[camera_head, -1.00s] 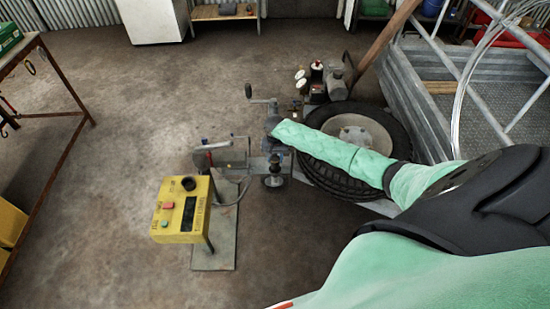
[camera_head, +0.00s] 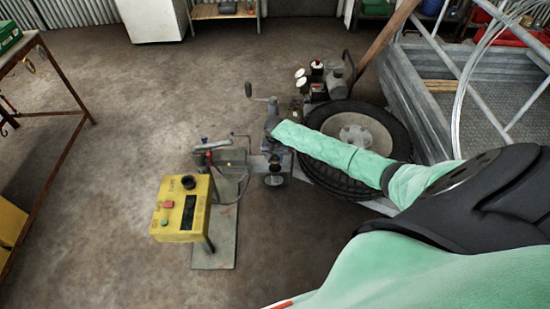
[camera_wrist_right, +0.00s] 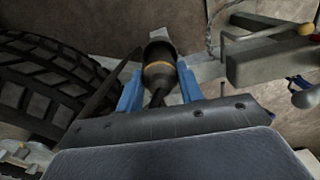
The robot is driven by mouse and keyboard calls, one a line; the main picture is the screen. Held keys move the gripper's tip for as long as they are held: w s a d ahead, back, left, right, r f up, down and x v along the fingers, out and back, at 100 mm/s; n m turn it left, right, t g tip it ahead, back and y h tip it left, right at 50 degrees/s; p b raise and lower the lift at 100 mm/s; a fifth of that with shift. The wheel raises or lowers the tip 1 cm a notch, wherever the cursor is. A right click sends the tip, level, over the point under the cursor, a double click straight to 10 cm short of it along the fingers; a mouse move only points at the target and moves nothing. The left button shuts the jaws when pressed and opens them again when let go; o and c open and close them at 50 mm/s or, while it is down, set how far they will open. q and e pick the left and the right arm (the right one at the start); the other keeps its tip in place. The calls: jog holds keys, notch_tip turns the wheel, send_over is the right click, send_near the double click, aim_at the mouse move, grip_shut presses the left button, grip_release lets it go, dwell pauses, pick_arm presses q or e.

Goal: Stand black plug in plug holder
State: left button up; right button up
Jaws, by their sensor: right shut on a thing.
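The black plug (camera_wrist_right: 159,68), a dark cylinder with a yellow band, is between the blue fingers of my right gripper (camera_wrist_right: 158,92) in the right wrist view. The gripper is shut on it, and its thin tail points back toward the palm. In the head view my right gripper (camera_head: 271,124) is small at the end of the green-sleeved arm, above the trailer drawbar; the plug cannot be made out there. I cannot identify the plug holder with certainty. A yellow box (camera_head: 172,222) has a round black fitting (camera_head: 189,182) on top. My left gripper is not in view.
The trailer's tyre (camera_head: 391,125) and grey mesh trailer bed (camera_head: 480,120) are close to my right arm. A metal base plate (camera_head: 215,253) lies under the yellow box. A workbench (camera_head: 52,75) stands at left. Concrete floor between is clear.

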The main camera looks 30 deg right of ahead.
jog(key=shift+f, duration=1.15)
dwell(0.8)
jog(key=o, duration=1.6)
jog(key=shift+r, duration=0.1)
jog(key=shift+r+p, duration=4.25)
jog(key=shift+r, duration=0.15)
